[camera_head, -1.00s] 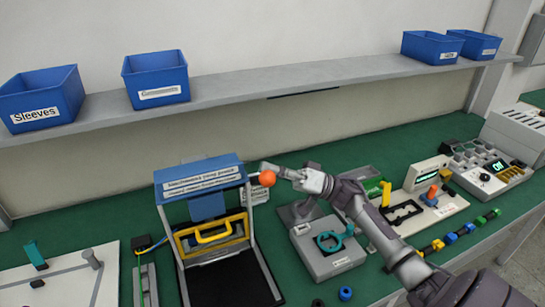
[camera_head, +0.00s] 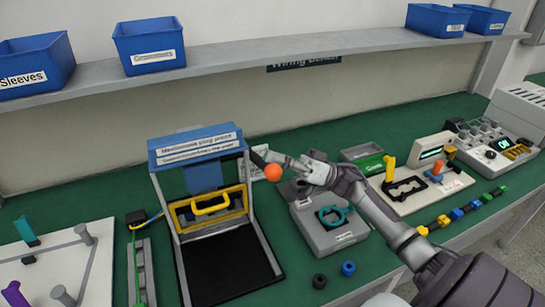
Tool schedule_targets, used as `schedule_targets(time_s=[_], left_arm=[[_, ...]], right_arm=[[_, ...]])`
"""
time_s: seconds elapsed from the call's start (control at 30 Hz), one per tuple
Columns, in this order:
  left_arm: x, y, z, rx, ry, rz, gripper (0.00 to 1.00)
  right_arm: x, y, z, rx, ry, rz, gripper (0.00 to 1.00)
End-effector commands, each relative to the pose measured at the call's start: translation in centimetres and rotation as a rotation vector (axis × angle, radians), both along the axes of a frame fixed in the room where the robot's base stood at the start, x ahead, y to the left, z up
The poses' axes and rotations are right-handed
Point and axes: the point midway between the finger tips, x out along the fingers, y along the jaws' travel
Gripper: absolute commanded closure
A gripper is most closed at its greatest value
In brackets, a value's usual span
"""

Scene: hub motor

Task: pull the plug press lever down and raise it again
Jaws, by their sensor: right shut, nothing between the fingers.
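The plug press (camera_head: 196,146) has a blue labelled top, a grey frame and a yellow handled part (camera_head: 209,208) inside it. Its lever ends in an orange ball knob (camera_head: 273,172) at the press's upper right side, on a short dark arm. My right gripper (camera_head: 276,159) is at the knob, with its fingertips just above and behind the ball. The fingers are shut with nothing between them. Whether they touch the lever cannot be told. My left gripper is not in view.
A grey fixture with a teal ring (camera_head: 333,216) stands right of the press. Two small round parts (camera_head: 348,268) lie in front of it. A white board (camera_head: 60,272) is at the left. A shelf with blue bins (camera_head: 149,47) runs above the bench.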

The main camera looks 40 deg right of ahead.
Motion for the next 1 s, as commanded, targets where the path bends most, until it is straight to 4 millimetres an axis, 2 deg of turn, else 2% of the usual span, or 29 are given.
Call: schedule_targets(time_s=[0.03,0.1,0.4,0.53,0.7,1.0], left_arm=[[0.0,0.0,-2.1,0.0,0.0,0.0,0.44],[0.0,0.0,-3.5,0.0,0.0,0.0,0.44],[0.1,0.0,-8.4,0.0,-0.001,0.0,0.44],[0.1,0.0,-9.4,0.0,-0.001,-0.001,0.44],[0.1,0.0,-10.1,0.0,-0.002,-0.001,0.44],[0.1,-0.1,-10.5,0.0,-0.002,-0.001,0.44]], right_arm=[[-0.3,0.1,-1.8,-0.012,-0.042,0.003,1.0],[-0.6,0.2,-2.6,-0.028,-0.105,0.002,1.0],[-1.4,0.4,-5.7,-0.083,-0.339,0.001,1.0],[-1.5,0.4,-6.6,-0.1,-0.412,0.0,1.0],[-1.6,0.4,-7.4,-0.1,-0.403,0.002,1.0],[-1.6,0.4,-7.9,-0.099,-0.402,0.001,1.0]])
